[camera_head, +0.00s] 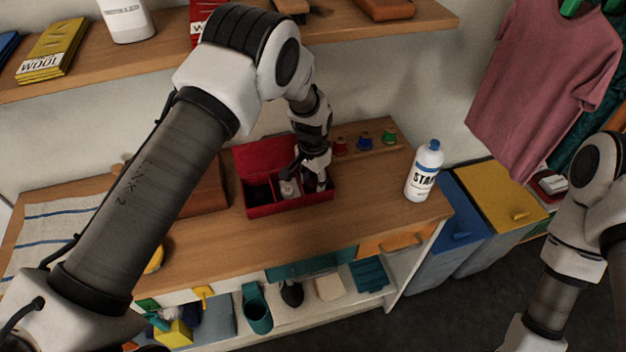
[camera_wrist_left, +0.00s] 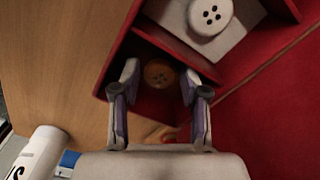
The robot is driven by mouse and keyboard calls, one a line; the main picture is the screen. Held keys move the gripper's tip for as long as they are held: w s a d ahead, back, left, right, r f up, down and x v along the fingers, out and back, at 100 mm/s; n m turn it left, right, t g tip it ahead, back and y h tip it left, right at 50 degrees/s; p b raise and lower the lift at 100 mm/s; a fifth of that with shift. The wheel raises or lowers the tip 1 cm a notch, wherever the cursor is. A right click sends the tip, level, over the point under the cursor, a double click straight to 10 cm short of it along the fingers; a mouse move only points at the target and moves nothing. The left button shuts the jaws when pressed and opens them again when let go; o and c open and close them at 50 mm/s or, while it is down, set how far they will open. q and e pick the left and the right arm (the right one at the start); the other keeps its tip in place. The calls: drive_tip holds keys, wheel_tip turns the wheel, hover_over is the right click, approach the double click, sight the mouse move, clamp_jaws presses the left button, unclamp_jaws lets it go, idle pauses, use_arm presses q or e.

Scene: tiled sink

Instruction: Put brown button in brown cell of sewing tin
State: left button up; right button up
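The red sewing tin (camera_head: 262,211) stands open on the wooden counter, its lid raised at the back. My left gripper (camera_head: 308,183) reaches down into its right-hand cell. In the left wrist view the gripper (camera_wrist_left: 160,85) has its two fingers spread apart. The brown button (camera_wrist_left: 159,73) lies low in the dark end cell, between and beyond the fingertips, with no finger visibly touching it. A white button (camera_wrist_left: 209,15) lies on a pale card in the neighbouring cell. The brown button is hidden in the head view. My right arm shows at the right, but its gripper is out of view.
A white starch bottle (camera_head: 424,170) with a blue cap stands right of the tin. Thread spools (camera_head: 364,139) stand in a wooden holder behind it. A striped cloth (camera_head: 55,235) lies at the left. Counter space between tin and bottle is clear.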

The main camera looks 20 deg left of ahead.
sight(313, 184)
use_arm(q)
drive_tip(key=shift+r, duration=0.3)
drive_tip(key=shift+w+r, duration=0.1)
drive_tip(key=shift+r, duration=0.3)
wheel_tip(313, 184, up, 6)
drive_tip(key=shift+r+b, duration=0.1)
drive_tip(key=shift+b, duration=0.95)
drive_tip(key=shift+r, duration=0.25)
